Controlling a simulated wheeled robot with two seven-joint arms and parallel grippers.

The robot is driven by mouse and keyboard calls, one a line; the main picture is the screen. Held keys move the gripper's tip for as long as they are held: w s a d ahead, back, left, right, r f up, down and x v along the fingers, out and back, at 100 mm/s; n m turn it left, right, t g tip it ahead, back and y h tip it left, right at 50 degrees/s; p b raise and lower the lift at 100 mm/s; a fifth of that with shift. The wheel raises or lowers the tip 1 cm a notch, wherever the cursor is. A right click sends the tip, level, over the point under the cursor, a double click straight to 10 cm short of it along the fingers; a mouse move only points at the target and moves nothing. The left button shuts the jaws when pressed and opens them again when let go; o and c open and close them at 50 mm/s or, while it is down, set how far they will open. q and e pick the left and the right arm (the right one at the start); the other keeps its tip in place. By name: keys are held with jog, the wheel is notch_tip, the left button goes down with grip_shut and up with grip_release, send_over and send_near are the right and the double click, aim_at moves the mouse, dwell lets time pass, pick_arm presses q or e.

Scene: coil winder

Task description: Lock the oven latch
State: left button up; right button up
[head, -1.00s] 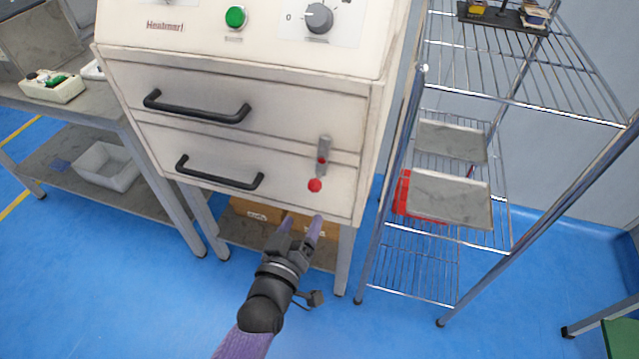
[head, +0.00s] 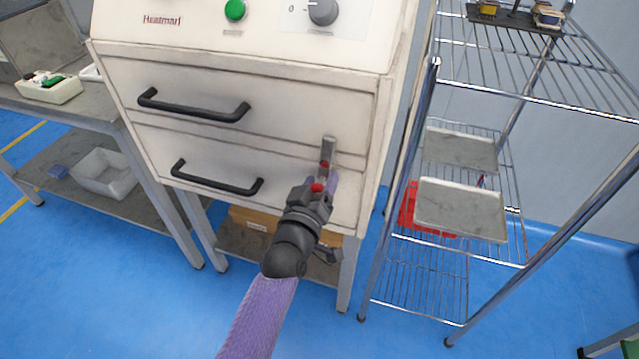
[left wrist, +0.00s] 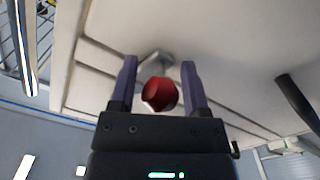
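The oven latch (head: 327,153) is a grey metal bar on the right side of the white oven front, upright across the seam between the two drawers. Its red ball knob (head: 317,188) is at the lower end, and shows large in the left wrist view (left wrist: 160,94). My left gripper (head: 322,184) is at the latch, its purple fingers pointing at the oven front. In the left wrist view the fingers (left wrist: 158,85) are apart, one on each side of the red knob, with gaps visible. My right gripper is in neither view.
Two black drawer handles (head: 194,107) and (head: 216,178) stick out left of the latch. A wire rack (head: 480,252) with metal trays stands at the right. A grey bench (head: 100,120) stands at the left. Open blue floor lies in front.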

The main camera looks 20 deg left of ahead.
pick_arm(q)
grip_shut()
jog(key=shift+d+r+n, duration=0.1)
jog(key=shift+n, duration=0.2)
jog(key=shift+d+n+p, duration=0.1)
jog(key=shift+n+p, duration=0.25)
jog(key=shift+n, duration=0.05)
jog(key=shift+o, duration=0.7)
grip_release()
jog(key=shift+o, duration=0.8)
